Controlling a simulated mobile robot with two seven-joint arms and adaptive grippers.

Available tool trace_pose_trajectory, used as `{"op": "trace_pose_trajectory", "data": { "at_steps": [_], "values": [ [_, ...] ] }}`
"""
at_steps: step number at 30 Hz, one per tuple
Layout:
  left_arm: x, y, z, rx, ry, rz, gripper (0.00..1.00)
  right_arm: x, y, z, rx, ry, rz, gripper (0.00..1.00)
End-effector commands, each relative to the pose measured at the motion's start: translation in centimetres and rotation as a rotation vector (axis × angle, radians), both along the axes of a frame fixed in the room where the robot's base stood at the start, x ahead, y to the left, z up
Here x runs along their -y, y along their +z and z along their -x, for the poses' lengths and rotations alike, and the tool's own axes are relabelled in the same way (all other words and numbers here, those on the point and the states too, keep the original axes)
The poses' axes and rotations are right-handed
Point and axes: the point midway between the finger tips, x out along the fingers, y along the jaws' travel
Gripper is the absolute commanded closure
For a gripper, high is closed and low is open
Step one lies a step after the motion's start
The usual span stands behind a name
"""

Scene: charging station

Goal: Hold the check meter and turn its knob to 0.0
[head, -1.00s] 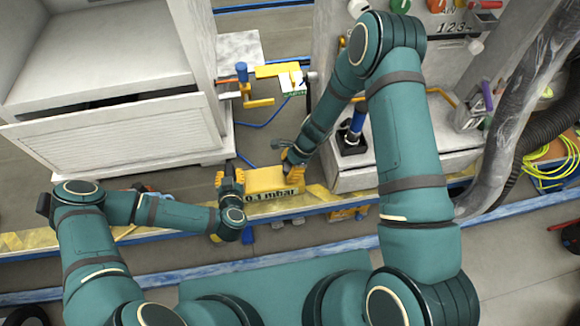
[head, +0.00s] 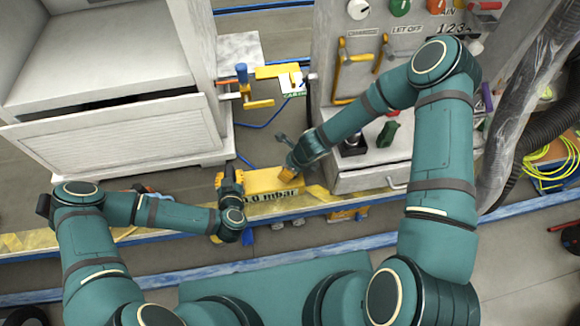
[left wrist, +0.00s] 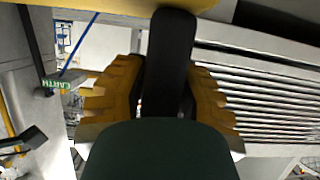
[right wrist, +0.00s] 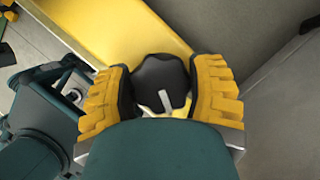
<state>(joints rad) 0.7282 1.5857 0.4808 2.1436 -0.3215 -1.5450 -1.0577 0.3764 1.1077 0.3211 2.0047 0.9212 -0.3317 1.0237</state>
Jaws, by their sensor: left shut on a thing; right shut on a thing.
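The check meter (head: 272,181) is a yellow box held level in front of the cabinets, with its black lettering facing me. The lettering ends in ".0 mbar"; the leading digit is partly covered and hard to read. My left gripper (head: 231,182) is shut at the meter's left end; the left wrist view shows a black rounded handle (left wrist: 168,60) between its yellow fingers. My right gripper (head: 287,173) is at the right end. In the right wrist view its fingers are shut around the black lobed knob (right wrist: 160,82), which has a white pointer mark (right wrist: 165,100).
A white cabinet (head: 120,135) stands at the left. A control panel with orange-yellow handles (head: 352,72) and colored knobs stands at the right, above a drawer unit (head: 370,180). A bracket with a green EARTH label (head: 292,92) lies between them. A yellow-and-blue rail (head: 130,245) runs below.

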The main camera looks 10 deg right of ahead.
Motion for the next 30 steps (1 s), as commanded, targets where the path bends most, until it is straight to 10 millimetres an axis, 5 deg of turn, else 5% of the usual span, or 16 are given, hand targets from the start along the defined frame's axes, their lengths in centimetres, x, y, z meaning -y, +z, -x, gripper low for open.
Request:
{"op": "trace_pose_trajectory", "data": {
  "at_steps": [17,18,20,30],
  "values": [
    [-0.12,-0.09,0.0,-0.002,0.002,-0.002,1.0,0.03,0.01,-0.04,0.001,-0.033,0.0,0.78],
    [-0.12,-0.09,0.0,-0.002,0.002,-0.002,1.0,0.03,0.01,-0.04,0.001,-0.032,0.0,0.3],
    [-0.13,-0.09,0.0,-0.002,0.002,-0.002,1.0,0.02,0.02,-0.05,0.001,-0.032,0.0,0.09],
    [-0.13,-0.09,0.0,-0.001,0.002,-0.002,1.0,0.05,0.11,-0.02,0.001,-0.032,0.0,0.09]
  ]
}}
